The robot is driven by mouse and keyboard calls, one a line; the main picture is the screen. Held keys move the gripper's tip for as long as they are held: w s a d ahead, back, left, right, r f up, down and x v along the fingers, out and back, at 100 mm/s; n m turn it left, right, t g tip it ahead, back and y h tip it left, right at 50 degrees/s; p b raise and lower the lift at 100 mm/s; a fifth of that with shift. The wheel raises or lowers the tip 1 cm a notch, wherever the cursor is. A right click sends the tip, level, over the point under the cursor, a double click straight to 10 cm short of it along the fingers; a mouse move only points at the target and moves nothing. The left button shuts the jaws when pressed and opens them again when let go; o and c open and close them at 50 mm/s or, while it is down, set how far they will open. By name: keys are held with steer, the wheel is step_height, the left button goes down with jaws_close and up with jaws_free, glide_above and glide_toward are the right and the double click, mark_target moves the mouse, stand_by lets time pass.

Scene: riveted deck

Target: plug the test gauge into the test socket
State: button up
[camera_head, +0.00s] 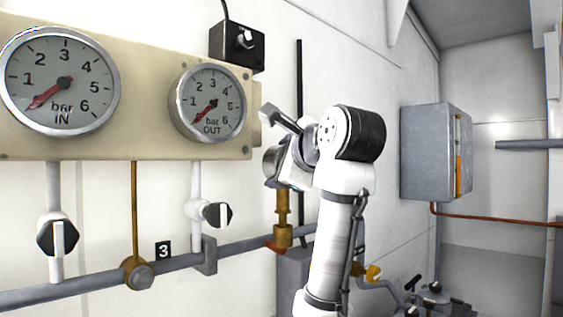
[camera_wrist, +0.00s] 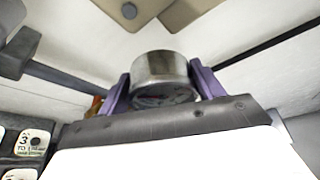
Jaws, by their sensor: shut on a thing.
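The test gauge, a round silver-bodied dial, sits between the two purple fingers of my gripper (camera_wrist: 160,88) in the wrist view, where its metal side (camera_wrist: 160,66) shows. My gripper is shut on it. In the head view the gauge (camera_head: 271,165) is partly hidden by my wrist. A brass stem (camera_head: 283,200) shows directly below it, in line with a brass fitting (camera_head: 283,236), apparently the test socket, at the grey pipe. I cannot tell whether the stem is seated in the fitting.
A beige panel (camera_head: 145,75) carries an IN gauge (camera_head: 62,80) and an OUT gauge (camera_head: 208,103). Valve handles (camera_head: 58,238) and a grey pipe (camera_head: 100,284) lie below. A black box (camera_head: 237,46) stands above; a grey cabinet (camera_head: 425,150) hangs at right.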

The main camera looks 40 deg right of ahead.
steer(key=shift+f+b, duration=0.8)
steer(key=shift+f, duration=0.3)
steer(key=o, duration=1.2)
